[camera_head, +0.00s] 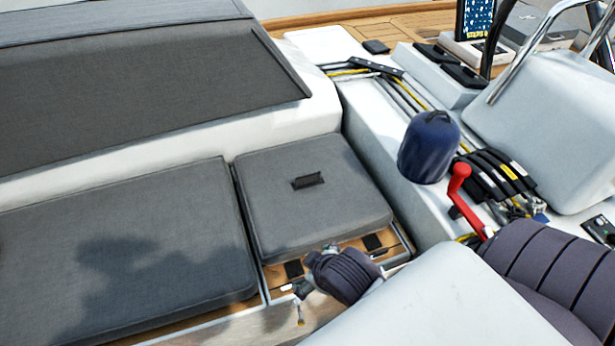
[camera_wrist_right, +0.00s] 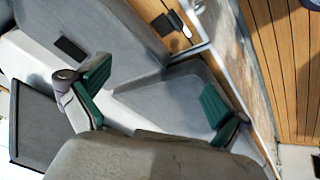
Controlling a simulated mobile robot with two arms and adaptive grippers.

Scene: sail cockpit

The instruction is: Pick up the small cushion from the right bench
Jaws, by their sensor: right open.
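The small grey cushion (camera_head: 300,215) lies flat on the bench in the head view, with a short dark handle (camera_head: 308,181) on its top. The cushion also shows in the right wrist view (camera_wrist_right: 110,30), with the handle (camera_wrist_right: 70,48) left of the fingers. My right gripper (camera_head: 312,270) is at the cushion's near edge in the head view, over the wooden bench front. In the right wrist view its green-padded fingers (camera_wrist_right: 155,88) are spread apart with nothing held between them. Whether a finger touches the cushion cannot be told. My left gripper is not in view.
A long grey cushion (camera_head: 120,250) lies left of the small one. A white ledge (camera_head: 375,140) on the right carries ropes, a blue-covered winch (camera_head: 428,147) and a red handle (camera_head: 460,180). A dark-panelled backrest (camera_head: 140,85) rises behind. Wooden slats show in the right wrist view (camera_wrist_right: 280,70).

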